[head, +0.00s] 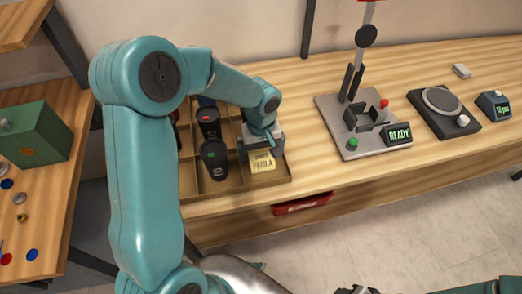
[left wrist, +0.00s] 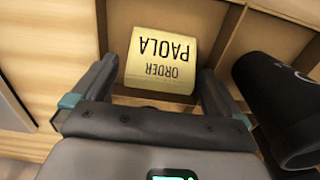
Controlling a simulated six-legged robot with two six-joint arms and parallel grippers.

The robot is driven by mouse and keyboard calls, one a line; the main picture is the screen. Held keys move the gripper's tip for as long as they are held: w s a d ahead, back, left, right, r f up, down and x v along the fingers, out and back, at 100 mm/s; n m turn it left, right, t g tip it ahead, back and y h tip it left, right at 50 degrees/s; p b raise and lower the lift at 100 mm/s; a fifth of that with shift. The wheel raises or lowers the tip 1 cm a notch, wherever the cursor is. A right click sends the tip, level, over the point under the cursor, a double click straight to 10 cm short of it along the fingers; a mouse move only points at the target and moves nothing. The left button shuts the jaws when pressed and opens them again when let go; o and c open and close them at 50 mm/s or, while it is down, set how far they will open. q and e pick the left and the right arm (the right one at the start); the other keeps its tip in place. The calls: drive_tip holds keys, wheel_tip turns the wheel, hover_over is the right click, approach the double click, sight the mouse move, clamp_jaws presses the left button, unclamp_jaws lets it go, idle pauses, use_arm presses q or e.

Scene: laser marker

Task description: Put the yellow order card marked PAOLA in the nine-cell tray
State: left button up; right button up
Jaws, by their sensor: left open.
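My left gripper (head: 262,146) is open, low over that cell. In the left wrist view its two fingers (left wrist: 158,82) stand apart on either side of the card's lower part, with gaps visible. A dark part at the bottom edge of the head view may be my right gripper (head: 357,290); its jaws cannot be made out.
A press with a READY display (head: 399,135), a round-plate device (head: 443,102) and a small display (head: 494,104) stand right. A green box (head: 35,135) is far left.

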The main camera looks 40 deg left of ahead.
sight(261, 152)
use_arm(q)
wheel_tip(261, 152, up, 12)
drive_tip(key=shift+p, duration=0.3)
drive_tip(key=shift+f, duration=0.15)
idle(0.4)
